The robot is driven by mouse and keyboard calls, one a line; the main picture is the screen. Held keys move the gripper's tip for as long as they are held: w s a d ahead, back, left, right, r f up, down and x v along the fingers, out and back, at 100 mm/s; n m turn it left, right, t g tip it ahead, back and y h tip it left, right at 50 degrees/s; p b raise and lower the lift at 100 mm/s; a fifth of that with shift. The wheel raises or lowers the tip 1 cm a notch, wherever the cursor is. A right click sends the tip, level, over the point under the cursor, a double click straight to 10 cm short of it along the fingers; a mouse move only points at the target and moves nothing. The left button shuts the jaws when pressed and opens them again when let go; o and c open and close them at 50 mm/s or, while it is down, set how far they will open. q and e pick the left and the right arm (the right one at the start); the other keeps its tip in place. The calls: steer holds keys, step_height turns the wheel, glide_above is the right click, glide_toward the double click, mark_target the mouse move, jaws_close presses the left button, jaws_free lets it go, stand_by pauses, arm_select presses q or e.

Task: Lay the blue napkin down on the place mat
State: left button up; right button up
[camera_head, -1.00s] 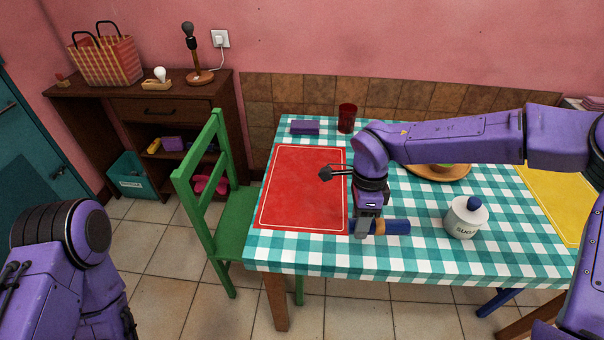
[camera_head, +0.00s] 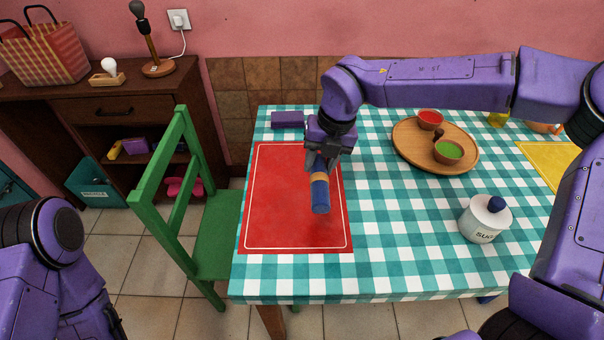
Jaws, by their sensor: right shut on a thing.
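The blue napkin (camera_head: 320,195) is rolled, with a tan band near its upper end. My right gripper (camera_head: 319,165) is shut on the napkin and holds it over the right part of the red place mat (camera_head: 275,215). The napkin points toward the front of the table. A dark patch shows on the mat just below the napkin, so it looks raised; the exact gap is hard to tell. The mat lies flat at the table's left side. My left arm shows at the lower left, but its gripper is not in view.
A purple block (camera_head: 287,119) lies behind the mat. A round wooden tray (camera_head: 405,150) with red and green bowls stands to the right. A white sugar pot (camera_head: 482,222) stands at the right front. A green chair (camera_head: 185,190) stands left of the table. The mat's left part is clear.

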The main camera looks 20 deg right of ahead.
steer(key=w+f, duration=0.1)
steer(key=f, duration=0.1)
steer(key=w+a+f, duration=0.1)
steer(key=w, duration=0.1)
steer(key=w+f, duration=0.1)
steer(key=f, duration=0.1)
steer(key=shift+w+a+f, duration=0.25)
steer(key=shift+a+f, duration=0.1)
steer(key=shift+a, duration=0.05)
steer(key=p+x, duration=0.1)
steer(key=x, duration=0.1)
steer(key=shift+d+f, duration=0.1)
steer(key=shift+f, duration=0.6)
steer(key=shift+f+b, duration=0.35)
steer(key=shift+f, duration=0.3)
steer(key=o, duration=1.1)
steer(key=shift+r, duration=0.1)
steer(key=v, duration=1.3)
steer(key=shift+w, duration=0.1)
